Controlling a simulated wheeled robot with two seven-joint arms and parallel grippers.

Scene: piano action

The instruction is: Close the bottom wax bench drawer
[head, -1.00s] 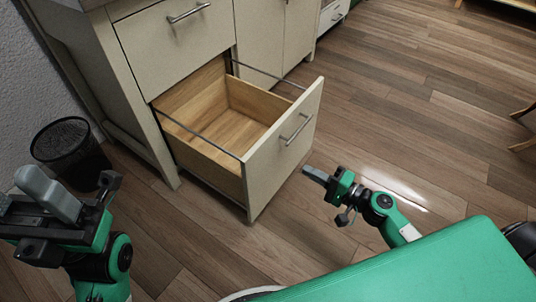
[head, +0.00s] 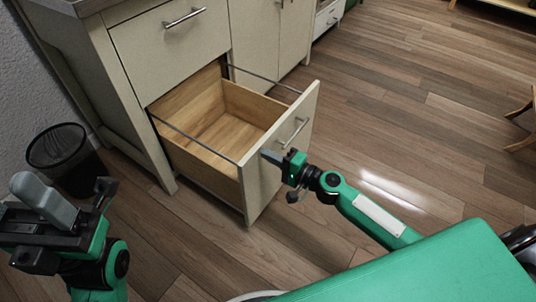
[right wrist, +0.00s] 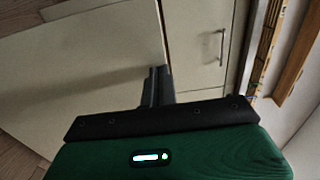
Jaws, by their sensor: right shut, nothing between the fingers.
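The bottom wax bench drawer (head: 277,157) is pulled well out of the cream bench, and its wooden inside is empty. Its front has a metal bar handle (head: 294,132). My right gripper (head: 268,156) is shut and empty, with its fingertips at the drawer front, left of and below the handle; I cannot tell whether they touch. In the right wrist view the fingers (right wrist: 157,85) reach toward the pale drawer front (right wrist: 90,65). My left gripper (head: 45,205) is at the lower left, away from the drawer; whether its jaws are apart is unclear.
An upper drawer (head: 170,45) above it is closed. A black mesh waste bin (head: 62,160) stands left of the bench. A wooden chair or stool leg (head: 522,122) shows at the right edge. The wooden floor right of the drawer is clear.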

